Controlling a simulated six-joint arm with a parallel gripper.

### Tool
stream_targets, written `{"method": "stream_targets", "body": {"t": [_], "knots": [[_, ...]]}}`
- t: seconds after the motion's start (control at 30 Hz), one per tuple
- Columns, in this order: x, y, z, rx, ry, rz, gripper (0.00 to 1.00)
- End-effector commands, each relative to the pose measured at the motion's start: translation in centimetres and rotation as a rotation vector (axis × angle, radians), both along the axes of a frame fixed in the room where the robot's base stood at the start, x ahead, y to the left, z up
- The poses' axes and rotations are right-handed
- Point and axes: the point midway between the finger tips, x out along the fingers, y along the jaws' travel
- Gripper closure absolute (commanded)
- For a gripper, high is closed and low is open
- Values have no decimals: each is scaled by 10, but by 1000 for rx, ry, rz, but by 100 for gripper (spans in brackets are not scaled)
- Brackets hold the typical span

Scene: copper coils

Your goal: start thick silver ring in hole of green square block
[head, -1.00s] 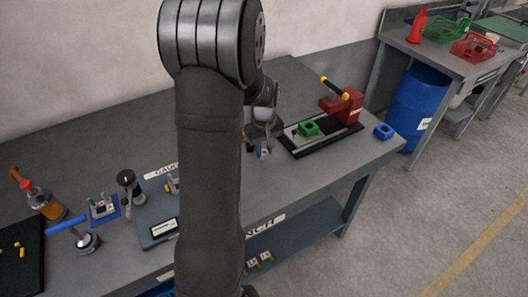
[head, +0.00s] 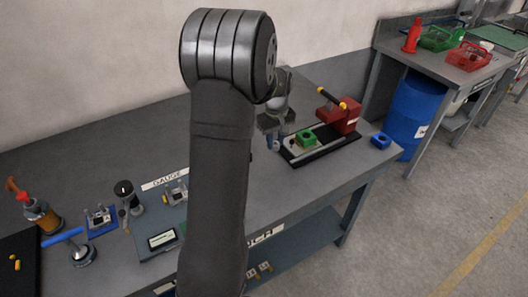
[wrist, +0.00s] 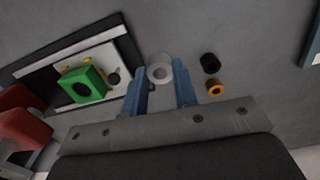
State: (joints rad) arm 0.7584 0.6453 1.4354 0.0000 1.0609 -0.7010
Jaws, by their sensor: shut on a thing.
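The green square block (head: 306,138) sits on the light plate of the black-based fixture. In the wrist view the block (wrist: 97,77) shows its dark round hole, left of my gripper. In the head view my gripper (head: 274,142) is just left of the fixture, and the ring is too small there to make out surely. The ring is apart from the block, off to its side.
A red press (head: 348,116) with a yellow-tipped black handle stands at the fixture's right end. A blue square block (head: 380,140) lies beyond it, near the bench edge. Black (wrist: 210,63) and orange (wrist: 214,88) rings lie right of my gripper in the wrist view.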

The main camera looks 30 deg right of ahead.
Motion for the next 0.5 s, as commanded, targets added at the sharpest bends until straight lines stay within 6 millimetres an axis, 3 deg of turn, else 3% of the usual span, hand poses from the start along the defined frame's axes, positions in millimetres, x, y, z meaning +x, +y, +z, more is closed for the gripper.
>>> {"method": "stream_targets", "body": {"t": [0.03,0.2,0.33,0.5], "knots": [[5,-21,4,-1,-1,-5,99],[14,-78,18,-1,-1,-4,99],[15,-111,27,-2,-2,-3,99],[14,-136,34,0,0,-2,99]]}}
